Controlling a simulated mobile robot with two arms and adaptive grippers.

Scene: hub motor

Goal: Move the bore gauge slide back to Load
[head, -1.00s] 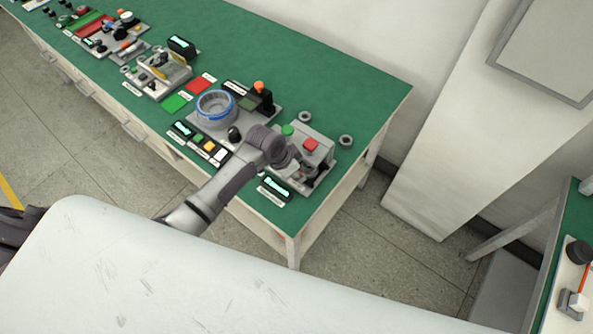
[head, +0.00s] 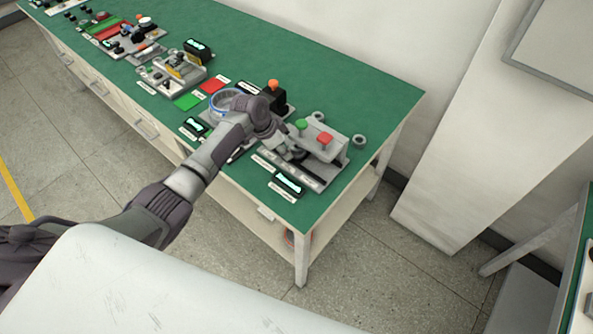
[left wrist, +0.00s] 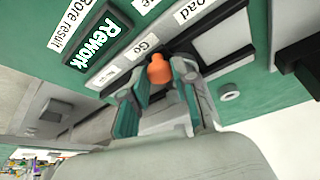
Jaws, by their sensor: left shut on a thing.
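The bore gauge (head: 337,164) is a grey fixture with green and red tops at the right end of the green bench. My left gripper (head: 289,149) is at its left side in the head view. In the left wrist view, my left gripper (left wrist: 160,84) is shut on the orange slide knob (left wrist: 158,70), between green-padded fingers. The knob is beside the Go label (left wrist: 145,44). The Load label (left wrist: 192,10) is farther right along the dark track. The display (left wrist: 100,37) reads Rework. The slide body is mostly hidden by the gripper. My right gripper is not in view.
A ring-shaped part with a blue band (head: 222,101), partly behind my arm, and a black unit with an orange top (head: 271,94) stand left of the gauge. The bench (head: 390,100) is clear at the back right.

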